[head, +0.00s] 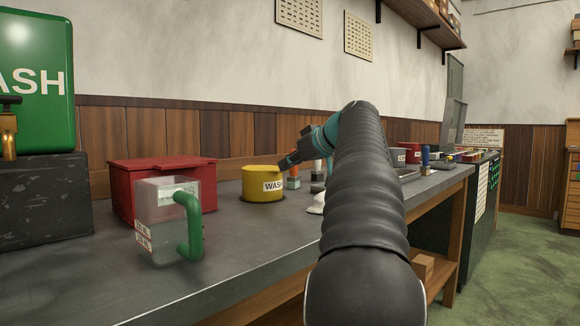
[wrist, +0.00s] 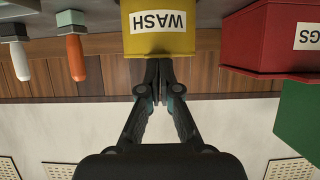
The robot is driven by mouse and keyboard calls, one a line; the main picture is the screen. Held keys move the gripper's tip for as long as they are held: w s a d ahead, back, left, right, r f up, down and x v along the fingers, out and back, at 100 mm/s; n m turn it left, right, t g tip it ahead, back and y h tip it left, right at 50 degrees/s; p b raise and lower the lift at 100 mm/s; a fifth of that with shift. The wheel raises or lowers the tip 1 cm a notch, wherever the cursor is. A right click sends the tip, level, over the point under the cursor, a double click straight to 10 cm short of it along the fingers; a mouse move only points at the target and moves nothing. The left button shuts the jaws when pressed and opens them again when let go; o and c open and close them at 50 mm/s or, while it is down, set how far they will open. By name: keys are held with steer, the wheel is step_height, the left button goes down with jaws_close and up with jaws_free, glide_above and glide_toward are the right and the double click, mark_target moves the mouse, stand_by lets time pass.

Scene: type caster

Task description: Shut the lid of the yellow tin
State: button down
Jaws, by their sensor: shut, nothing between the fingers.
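The yellow tin (head: 262,186) with a "WASH" label stands upright on the grey bench, right of the red box. Its top looks flat and yellow in the head view, with no lid standing raised; a small gap under the lid cannot be made out. In the wrist view, which is upside down, the tin (wrist: 158,42) is at the top centre. My gripper (head: 284,163) is at the tin's upper right edge in the head view. Its fingers (wrist: 158,65) are together and empty, at the tin's top edge; whether they touch it is unclear.
A red box (head: 160,170) and a clear jug with a green handle (head: 168,228) stand left of the tin. A white-handled and an orange-handled tool (wrist: 75,58) stand close on its other side. Bare bench lies in front. A green container (head: 35,75) stands far left.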

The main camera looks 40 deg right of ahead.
steer(key=shift+f, duration=0.45)
steer(key=shift+s+d+r, duration=0.1)
steer(key=shift+d+r, duration=0.05)
steer(key=shift+r+p, duration=0.55)
steer(key=shift+p, duration=0.15)
steer(key=r+p+v, duration=0.1)
steer(key=p+v, duration=0.2)
steer(key=v, duration=0.8)
steer(key=shift+r, duration=0.3)
steer(key=shift+d, duration=0.1)
